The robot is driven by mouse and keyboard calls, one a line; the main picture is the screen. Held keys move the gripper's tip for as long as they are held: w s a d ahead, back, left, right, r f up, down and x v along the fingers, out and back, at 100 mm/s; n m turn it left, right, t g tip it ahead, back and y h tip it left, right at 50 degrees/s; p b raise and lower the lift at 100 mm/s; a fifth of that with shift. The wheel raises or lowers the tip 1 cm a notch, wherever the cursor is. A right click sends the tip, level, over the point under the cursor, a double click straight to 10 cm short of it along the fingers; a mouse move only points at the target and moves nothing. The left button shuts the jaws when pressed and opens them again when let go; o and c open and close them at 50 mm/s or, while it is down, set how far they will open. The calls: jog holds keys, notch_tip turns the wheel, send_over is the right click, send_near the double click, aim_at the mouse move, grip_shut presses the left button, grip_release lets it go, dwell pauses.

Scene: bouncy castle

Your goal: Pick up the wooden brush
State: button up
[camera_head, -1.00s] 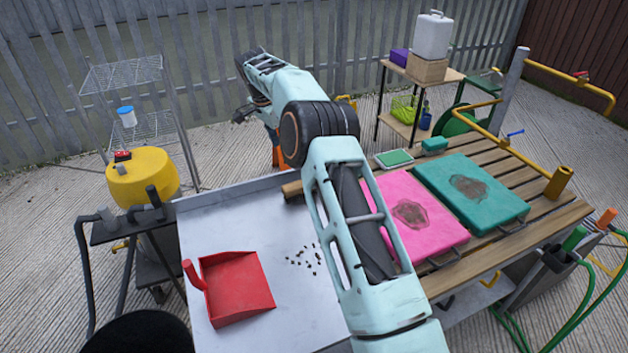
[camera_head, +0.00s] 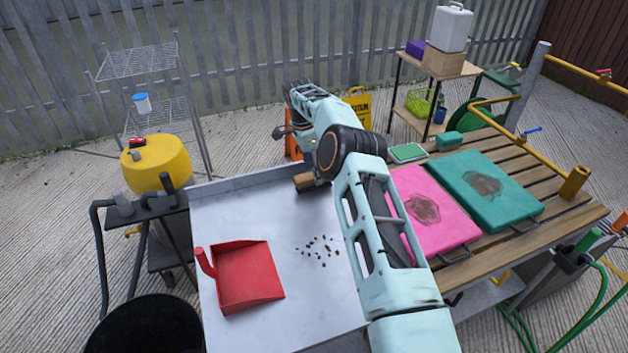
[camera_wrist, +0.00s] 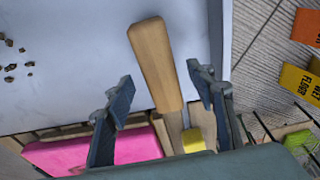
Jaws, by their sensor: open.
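The wooden brush (camera_wrist: 156,65) shows in the wrist view as a tan rounded handle over the grey tray's edge. Its lower end passes behind my gripper. My gripper (camera_wrist: 160,84) is open, with one dark finger on each side of the handle in the picture. A clear gap shows on both sides, and the height between fingers and handle is hard to judge. In the head view, the wooden end of the brush (camera_head: 304,182) shows at the tray's far right edge. My arm hides the rest of it and the fingertips.
The grey tray (camera_head: 225,210) holds a red dustpan (camera_head: 248,278) and scattered dark crumbs (camera_head: 318,250). Pink (camera_head: 430,205) and teal (camera_head: 484,187) pads lie on the slatted table at right. Caution signs (camera_head: 360,107) stand behind. A yellow drum (camera_head: 157,165) stands at left.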

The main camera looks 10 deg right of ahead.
jog(key=shift+d+f, duration=0.15)
jog(key=shift+f, duration=1)
jog(key=c, duration=1.2)
jog(key=shift+o, duration=0.2)
jog(key=shift+r, duration=0.2)
